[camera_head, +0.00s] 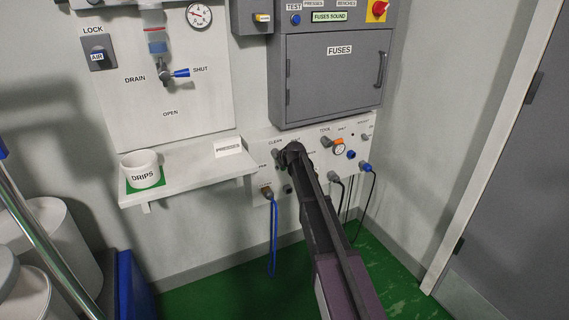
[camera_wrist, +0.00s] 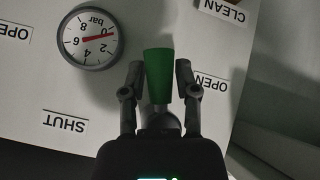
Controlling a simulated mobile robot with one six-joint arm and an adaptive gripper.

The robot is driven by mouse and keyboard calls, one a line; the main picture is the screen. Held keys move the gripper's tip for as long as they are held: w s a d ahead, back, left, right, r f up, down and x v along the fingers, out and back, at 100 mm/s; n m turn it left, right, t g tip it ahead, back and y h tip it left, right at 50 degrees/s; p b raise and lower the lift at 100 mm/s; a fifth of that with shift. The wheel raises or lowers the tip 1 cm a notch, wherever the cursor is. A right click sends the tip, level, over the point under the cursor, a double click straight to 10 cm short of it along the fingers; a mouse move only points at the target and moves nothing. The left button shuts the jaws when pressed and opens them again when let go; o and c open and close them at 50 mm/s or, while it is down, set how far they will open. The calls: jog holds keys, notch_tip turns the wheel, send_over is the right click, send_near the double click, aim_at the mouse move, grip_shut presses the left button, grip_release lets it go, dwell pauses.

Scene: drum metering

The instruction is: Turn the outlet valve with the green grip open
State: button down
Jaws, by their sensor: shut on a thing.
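The green grip (camera_wrist: 158,75) of the outlet valve is in the middle of the wrist view, a tapered lever pointing up the picture. My gripper (camera_wrist: 158,78) has one finger on each side of it and is shut on it. An OPEN label (camera_wrist: 211,82), upside down, lies just right of the grip. A SHUT label (camera_wrist: 65,121) lies at lower left. The valve body is mostly hidden behind my gripper. In the head view my gripper (camera_head: 291,153) reaches the low white wall panel (camera_head: 262,143), and the green grip is hidden there.
A round gauge (camera_wrist: 90,38), needle near 0, sits left of the grip. In the head view, a blue-handled valve (camera_head: 180,73) is on the upper board, a DRIPS cup (camera_head: 141,169) stands on the shelf, the grey FUSES cabinet (camera_head: 335,75) is above, and blue connectors (camera_head: 366,167) are at right.

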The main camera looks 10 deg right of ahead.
jog(key=shift+s+a+f+m+g+y, duration=0.1)
jog(key=shift+a+m+g+y, duration=0.2)
jog(key=shift+y, duration=0.3)
jog(key=shift+s+a+m+g+y, duration=0.1)
jog(key=shift+a+m+y, duration=0.1)
jog(key=shift+m+y, duration=0.3)
jog(key=shift+c, duration=1.8)
grip_release()
jog(key=s+d+f+m+g+h, duration=0.1)
jog(key=s+f+m+g, duration=0.15)
jog(key=s, duration=1.25)
jog(key=s+d+f+m+g+h, duration=0.1)
jog(key=s+d+m+g+h, duration=0.15)
jog(key=s, duration=1.25)
jog(key=s+d+f+m+g+h, duration=0.1)
jog(key=s+f+g, duration=0.15)
jog(key=s, duration=1.25)
notch_tip(320, 180, up, 28)
jog(key=p, duration=2.7)
jog(key=shift+w+a, duration=0.35)
jog(key=shift+a, duration=0.1)
